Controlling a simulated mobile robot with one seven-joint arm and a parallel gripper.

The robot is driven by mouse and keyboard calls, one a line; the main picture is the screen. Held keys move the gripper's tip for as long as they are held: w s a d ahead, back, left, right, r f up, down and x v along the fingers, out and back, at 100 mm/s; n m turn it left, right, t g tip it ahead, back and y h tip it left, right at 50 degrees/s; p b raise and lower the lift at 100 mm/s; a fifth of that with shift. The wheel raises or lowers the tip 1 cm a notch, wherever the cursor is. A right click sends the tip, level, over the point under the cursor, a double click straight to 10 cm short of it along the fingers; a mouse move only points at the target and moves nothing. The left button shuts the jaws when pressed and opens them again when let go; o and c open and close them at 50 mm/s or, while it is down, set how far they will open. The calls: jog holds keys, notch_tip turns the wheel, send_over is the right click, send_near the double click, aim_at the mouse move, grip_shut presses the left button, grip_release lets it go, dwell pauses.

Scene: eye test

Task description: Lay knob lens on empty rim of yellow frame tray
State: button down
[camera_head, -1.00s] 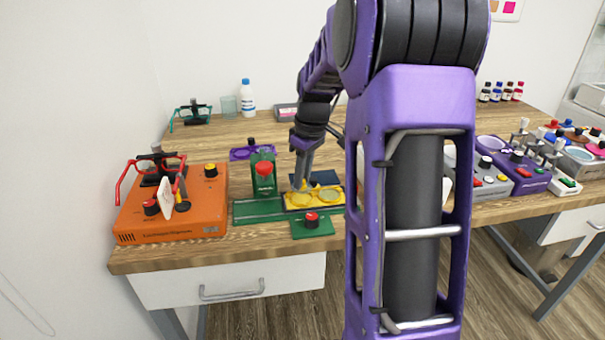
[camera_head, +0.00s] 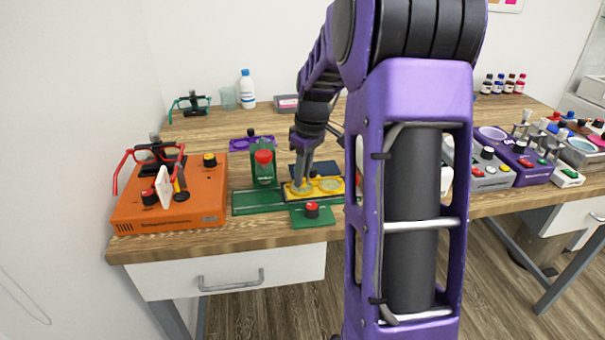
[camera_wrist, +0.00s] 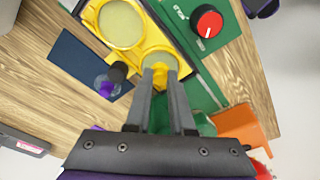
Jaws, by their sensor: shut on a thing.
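The yellow frame tray (camera_head: 342,188) lies on the table with two round rims side by side; it fills the upper middle of the wrist view (camera_wrist: 150,38). My gripper (camera_head: 301,184) points down at its left rim. In the wrist view my gripper (camera_wrist: 160,74) is shut on a small yellowish knob. The pale disc of this knob lens (camera_wrist: 158,60) shows at that rim, partly hidden by the fingers. I cannot tell whether it rests on the rim or hangs just above. The other rim frames a pale, greenish-yellow round area.
A green base with a red knob (camera_head: 311,210) is in front of the tray. A green stand with a red top (camera_head: 263,168) is close on the left, beside an orange box (camera_head: 190,205). A dark blue mat (camera_wrist: 75,55) and a black-knobbed piece (camera_wrist: 117,73) lie behind the tray.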

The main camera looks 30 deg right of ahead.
jog(key=shift+f, duration=0.25)
jog(key=c, duration=0.7)
grip_release()
jog(key=o, duration=0.3)
jog(key=shift+r+p, duration=2.25)
jog(key=shift+r, duration=0.75)
